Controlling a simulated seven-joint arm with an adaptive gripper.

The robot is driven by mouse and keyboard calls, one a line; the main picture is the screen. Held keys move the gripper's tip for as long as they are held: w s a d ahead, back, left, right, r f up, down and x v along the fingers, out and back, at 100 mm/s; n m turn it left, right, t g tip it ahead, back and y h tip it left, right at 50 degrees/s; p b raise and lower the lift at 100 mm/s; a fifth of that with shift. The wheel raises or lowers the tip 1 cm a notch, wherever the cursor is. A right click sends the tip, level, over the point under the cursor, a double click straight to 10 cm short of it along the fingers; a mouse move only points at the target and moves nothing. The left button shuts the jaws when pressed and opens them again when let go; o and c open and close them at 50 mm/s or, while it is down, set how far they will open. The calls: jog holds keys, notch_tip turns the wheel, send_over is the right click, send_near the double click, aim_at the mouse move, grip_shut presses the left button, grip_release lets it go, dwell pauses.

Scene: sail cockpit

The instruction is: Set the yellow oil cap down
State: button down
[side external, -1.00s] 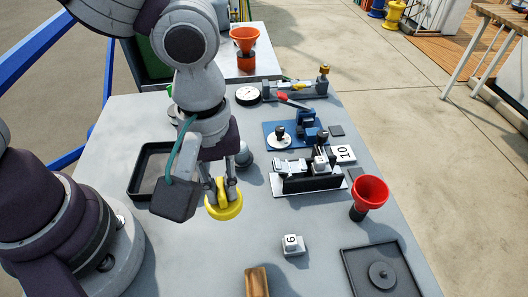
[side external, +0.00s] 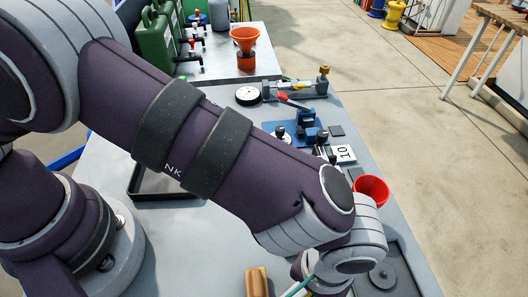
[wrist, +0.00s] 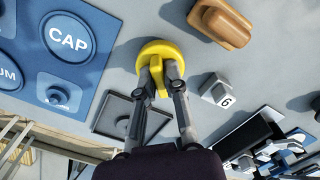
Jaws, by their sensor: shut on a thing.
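The yellow oil cap (wrist: 152,50) is a round disc with a raised grip bar. In the wrist view, my gripper (wrist: 161,78) is shut on that bar, one finger on each side. The cap shows over the grey table, between a blue board (wrist: 30,52) on the left and a brown wooden block (wrist: 222,22) on the right. The board carries a round label reading CAP (wrist: 68,38). The cap's height above the table is hard to tell. In the side external view, my arm covers the middle and my gripper is mostly hidden at the bottom edge.
A dark square tray (wrist: 104,122) with a round disc lies just below the cap in the wrist view. A block marked 6 (wrist: 214,88) stands to the right. Bare table lies between cap and board.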

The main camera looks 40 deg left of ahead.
jog(key=shift+f, duration=0.4)
jog(key=c, duration=1.2)
grip_release()
jog(key=shift+f, duration=0.1)
